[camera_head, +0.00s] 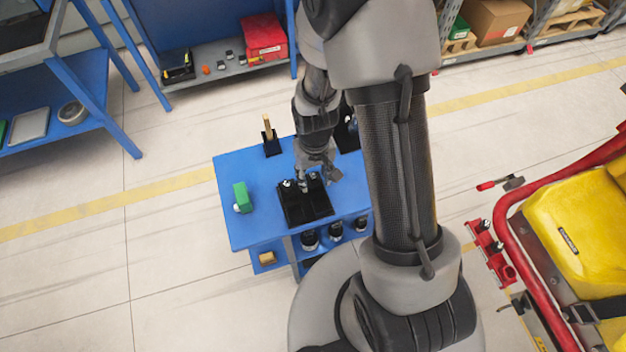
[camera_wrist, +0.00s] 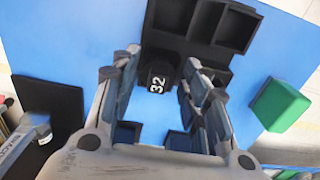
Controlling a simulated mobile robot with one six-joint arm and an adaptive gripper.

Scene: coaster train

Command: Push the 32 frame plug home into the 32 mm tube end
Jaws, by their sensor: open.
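The 32 frame plug (camera_wrist: 157,83) is a small black piece with a white "32" on its face. In the wrist view it shows between and beyond my gripper's fingers, at the edge of a black compartment tray (camera_wrist: 192,45). I cannot tell whether it sits in the tray or beside it. My gripper (camera_wrist: 160,66) is open, its two fingers apart on either side of the plug, and I see no clear contact. In the head view my gripper (camera_head: 311,184) is low over the tray (camera_head: 308,212). I cannot pick out the 32 mm tube end.
The tray lies on a blue bench (camera_head: 240,228). A green block (camera_head: 240,197) stands at its left, a black holder (camera_head: 271,147) at the back. A red tubular frame (camera_head: 520,285) with a yellow body (camera_head: 565,235) is at right. Open floor (camera_head: 170,260) lies left.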

